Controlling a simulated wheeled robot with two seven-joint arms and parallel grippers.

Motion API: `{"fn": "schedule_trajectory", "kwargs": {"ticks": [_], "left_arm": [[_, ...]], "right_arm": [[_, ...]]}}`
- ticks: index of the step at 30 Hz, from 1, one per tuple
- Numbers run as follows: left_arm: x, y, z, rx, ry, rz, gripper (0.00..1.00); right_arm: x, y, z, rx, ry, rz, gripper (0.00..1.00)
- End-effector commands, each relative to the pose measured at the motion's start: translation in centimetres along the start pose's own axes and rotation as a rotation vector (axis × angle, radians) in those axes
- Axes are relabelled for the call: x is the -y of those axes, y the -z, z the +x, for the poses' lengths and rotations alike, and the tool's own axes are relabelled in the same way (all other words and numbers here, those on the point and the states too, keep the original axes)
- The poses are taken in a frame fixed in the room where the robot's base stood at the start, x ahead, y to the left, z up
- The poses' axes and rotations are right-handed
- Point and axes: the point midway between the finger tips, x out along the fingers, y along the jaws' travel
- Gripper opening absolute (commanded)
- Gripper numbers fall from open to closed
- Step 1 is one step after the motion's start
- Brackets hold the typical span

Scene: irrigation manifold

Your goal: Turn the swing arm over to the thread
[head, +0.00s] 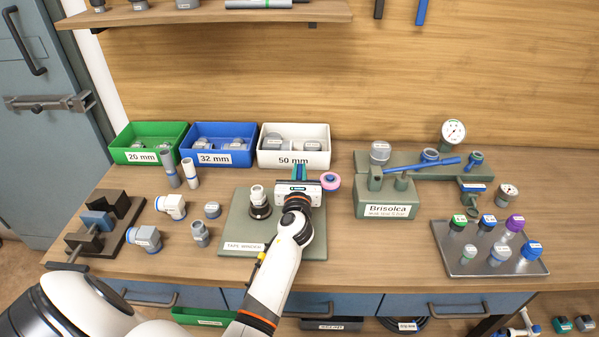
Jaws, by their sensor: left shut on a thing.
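The tape winder's green base plate (240,236) lies on the bench, labelled "TAPE WINDER". A pale threaded fitting (257,192) stands upright on a dark holder (260,209) at the plate's left. My left gripper (299,173) is over the plate's far right, to the right of the fitting and apart from it. It is shut on the swing arm, which is mostly hidden behind the gripper. A pink tape roll (330,181) shows just right of the gripper. My right gripper is not in view.
Green (127,157), blue (212,159) and white (294,161) bins stand behind. Loose fittings (172,206) and a dark clamp fixture (97,220) lie left.

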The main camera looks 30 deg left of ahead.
Motion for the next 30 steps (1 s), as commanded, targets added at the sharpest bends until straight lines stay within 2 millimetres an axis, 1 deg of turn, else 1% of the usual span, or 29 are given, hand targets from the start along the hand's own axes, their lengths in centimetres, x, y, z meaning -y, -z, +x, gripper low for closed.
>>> {"fn": "schedule_trajectory", "kwargs": {"ticks": [2, 5, 9, 12, 15, 19, 29, 30], "left_arm": [[0.0, 0.0, 0.0, 0.000, -0.001, 0.000, 0.00], [0.1, 0.3, 0.0, -0.001, -0.027, 0.003, 0.00], [0.2, 0.8, 0.1, -0.003, -0.139, 0.010, 0.00], [0.2, 0.5, 0.1, -0.002, -0.235, 0.010, 0.00], [0.1, 0.2, 0.1, -0.003, -0.316, 0.007, 0.00], [0.1, 0.1, 0.0, -0.002, -0.381, 0.004, 0.00], [0.0, 0.0, 0.0, 0.000, -0.398, -0.002, 0.00], [0.0, 0.0, 0.0, 0.000, -0.398, -0.002, 0.14]], "right_arm": [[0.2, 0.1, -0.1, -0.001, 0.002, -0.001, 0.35], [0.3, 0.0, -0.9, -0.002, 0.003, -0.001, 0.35], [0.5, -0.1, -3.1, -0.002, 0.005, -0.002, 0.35], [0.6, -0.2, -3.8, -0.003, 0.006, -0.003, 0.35], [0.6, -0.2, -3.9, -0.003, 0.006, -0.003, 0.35], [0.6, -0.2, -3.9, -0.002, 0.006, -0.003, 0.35], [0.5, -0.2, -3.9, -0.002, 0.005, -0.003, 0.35], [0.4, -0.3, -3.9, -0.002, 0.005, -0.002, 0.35]]}}
